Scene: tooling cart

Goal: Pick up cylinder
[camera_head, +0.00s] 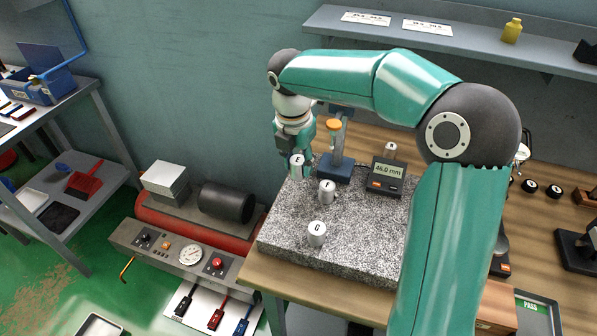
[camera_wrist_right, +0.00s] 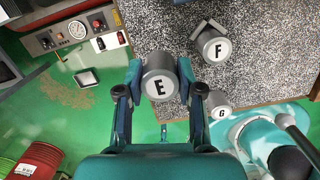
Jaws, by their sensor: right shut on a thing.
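My right gripper (camera_head: 296,155) is shut on a light grey cylinder marked E, over the back left part of the speckled granite slab (camera_head: 285,240). In the right wrist view cylinder E (camera_wrist_right: 160,80) sits between both fingers, its lettered top facing the camera. It looks larger there than the others; I cannot tell if it touches the slab. Cylinder F (camera_head: 327,191) stands upright on the slab, apart from the gripper, and also shows in the wrist view (camera_wrist_right: 212,43). Cylinder G (camera_head: 317,236) stands nearer the slab's front. My left gripper is not in view.
A gauge stand (camera_head: 337,165) with a blue base and orange knob stands close right of the gripper. A display (camera_head: 385,177) reading 46.0 mm is farther right. A red machine (camera_head: 190,225) with a dial panel stands left of the slab. The slab's front left is clear.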

